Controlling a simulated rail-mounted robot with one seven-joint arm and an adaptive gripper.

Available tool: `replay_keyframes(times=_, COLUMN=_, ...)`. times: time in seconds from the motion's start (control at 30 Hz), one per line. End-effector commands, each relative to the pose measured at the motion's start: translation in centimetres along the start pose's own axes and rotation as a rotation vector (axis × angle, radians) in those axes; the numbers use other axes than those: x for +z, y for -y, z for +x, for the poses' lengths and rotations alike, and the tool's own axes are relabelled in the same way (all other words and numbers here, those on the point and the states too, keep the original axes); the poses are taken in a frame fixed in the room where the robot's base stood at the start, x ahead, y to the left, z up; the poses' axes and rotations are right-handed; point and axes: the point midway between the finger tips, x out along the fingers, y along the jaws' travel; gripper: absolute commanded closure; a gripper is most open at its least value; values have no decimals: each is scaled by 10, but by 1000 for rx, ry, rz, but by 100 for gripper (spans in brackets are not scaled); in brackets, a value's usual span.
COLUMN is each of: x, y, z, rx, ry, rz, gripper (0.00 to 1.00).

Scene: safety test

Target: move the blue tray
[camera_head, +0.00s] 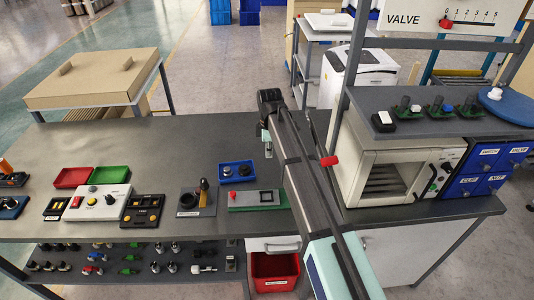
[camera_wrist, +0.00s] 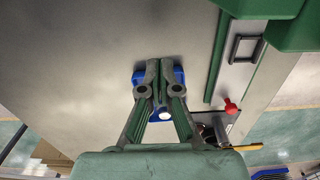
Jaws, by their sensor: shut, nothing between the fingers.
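In the head view my gripper (camera_head: 268,148) is just right of the tray, partly hidden by my arm. I cannot tell whether the fingertips touch the tray.
A green board (camera_head: 240,208) with a red knob lies just in front of the tray. A black holder (camera_head: 198,199) stands to its left. A white oven-like box (camera_head: 380,175) and blue drawers (camera_head: 488,168) stand on the right.

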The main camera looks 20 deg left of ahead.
Motion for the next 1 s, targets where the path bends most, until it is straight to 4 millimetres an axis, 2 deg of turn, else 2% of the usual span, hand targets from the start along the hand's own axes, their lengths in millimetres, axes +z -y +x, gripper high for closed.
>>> replay_keyframes(times=0.47, x=-1, y=0, z=81, rx=-1, ry=-1, rz=0, gripper=100)
replay_keyframes(times=0.7, x=-32, y=-1, z=81, rx=1, ry=-1, rz=-2, gripper=100)
replay_keyframes(times=1.0, x=-41, y=0, z=83, rx=2, ry=-1, rz=0, gripper=100)
